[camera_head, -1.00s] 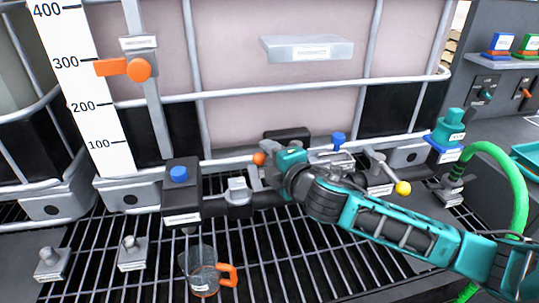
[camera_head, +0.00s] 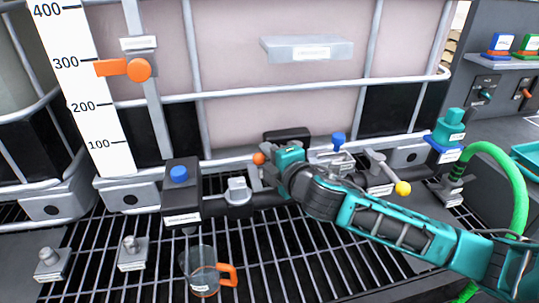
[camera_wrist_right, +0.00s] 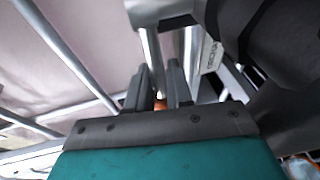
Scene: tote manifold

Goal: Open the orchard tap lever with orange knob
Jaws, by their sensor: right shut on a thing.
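The orange knob (camera_head: 258,158) tops a grey tap lever on the dark pipe manifold, just in front of the tank. My right gripper (camera_head: 268,172) reaches in from the right and is at this lever, just below the knob. In the right wrist view a small bit of the orange knob (camera_wrist_right: 160,104) shows between the two dark fingers of my right gripper (camera_wrist_right: 161,88). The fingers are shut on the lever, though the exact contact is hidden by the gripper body. My left gripper is not in view.
A clear jug with an orange handle (camera_head: 203,270) stands on the grate below the manifold. A yellow-knobbed lever (camera_head: 403,188) and a blue-knobbed valve (camera_head: 338,140) are right of the gripper. A green hose (camera_head: 515,185) curves at the right. A dark box with a blue button (camera_head: 180,173) stands left.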

